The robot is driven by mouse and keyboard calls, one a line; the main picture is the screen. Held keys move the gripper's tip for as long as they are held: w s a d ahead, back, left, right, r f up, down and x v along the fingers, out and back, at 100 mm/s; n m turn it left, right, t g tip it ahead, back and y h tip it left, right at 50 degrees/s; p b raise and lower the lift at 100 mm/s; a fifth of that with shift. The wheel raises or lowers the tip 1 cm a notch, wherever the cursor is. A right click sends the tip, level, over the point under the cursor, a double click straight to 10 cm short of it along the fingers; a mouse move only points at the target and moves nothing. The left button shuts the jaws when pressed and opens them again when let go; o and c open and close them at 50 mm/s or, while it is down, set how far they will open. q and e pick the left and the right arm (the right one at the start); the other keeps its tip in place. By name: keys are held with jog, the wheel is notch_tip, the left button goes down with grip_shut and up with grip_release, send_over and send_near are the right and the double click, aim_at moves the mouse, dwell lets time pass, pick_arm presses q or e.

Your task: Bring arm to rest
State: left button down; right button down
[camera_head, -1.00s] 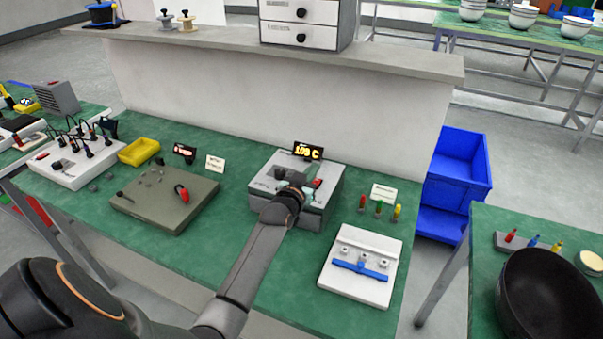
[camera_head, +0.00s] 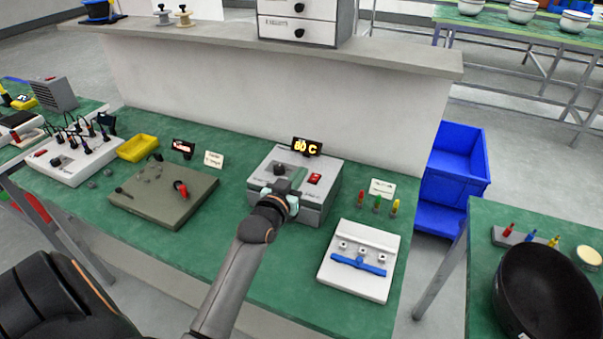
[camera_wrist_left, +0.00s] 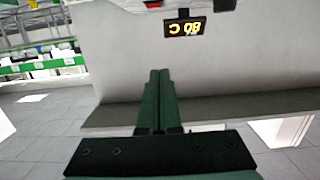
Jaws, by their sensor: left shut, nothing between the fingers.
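My left gripper (camera_head: 282,187) is in front of and over the near part of a grey box unit (camera_head: 316,200) on the green bench. In the left wrist view its two dark green fingers (camera_wrist_left: 158,100) lie together, shut and empty. The unit has a black knob (camera_head: 280,169), a red switch (camera_head: 315,179) and a small display (camera_head: 307,147) behind it with orange characters ending in C. The display also shows upside down in the left wrist view (camera_wrist_left: 185,27). Whether the gripper touches the unit cannot be told. My right gripper is not in view.
A white fixture with a blue bar (camera_head: 358,262) lies right of the unit, with red, green and yellow pegs (camera_head: 377,203) behind it. A grey-brown board (camera_head: 150,212) and a yellow tray (camera_head: 138,148) lie left. A pale partition (camera_head: 270,90) stands behind. Blue bins (camera_head: 455,170) stand right.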

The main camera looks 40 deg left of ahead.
pick_arm(q)
jog(key=s+d+f+m+g+h, duration=0.1)
jog(key=s+d+f+g, duration=0.2)
jog(key=s, duration=0.3)
jog(key=s+d+f+m+g+h, duration=0.1)
jog(key=s+d+f+g, duration=0.2)
jog(key=s+d, duration=0.3)
jog(key=s+d+f+m+g+h, duration=0.2)
jog(key=s+d+f+g, duration=0.1)
jog(key=s, duration=0.5)
jog(key=shift+s+d+f, duration=0.1)
jog(key=shift+d+f, duration=0.3)
jog(key=shift+f, duration=0.2)
jog(key=shift+d+f, duration=0.35)
jog(key=shift+f, duration=0.25)
jog(key=s+d+g, duration=0.3)
jog(key=s+g, duration=0.1)
jog(key=s, duration=0.6)
jog(key=w+d+f+t+h, duration=0.1)
jog(key=w+d+f+t, duration=0.1)
jog(key=f, duration=0.4)
jog(key=w+d+f+t+h, duration=0.1)
jog(key=w+d+f+t, duration=0.1)
jog(key=f, duration=0.3)
jog(key=shift+w+f+m+t, duration=0.35)
jog(key=shift+w+t, duration=0.15)
jog(key=shift+t, duration=0.4)
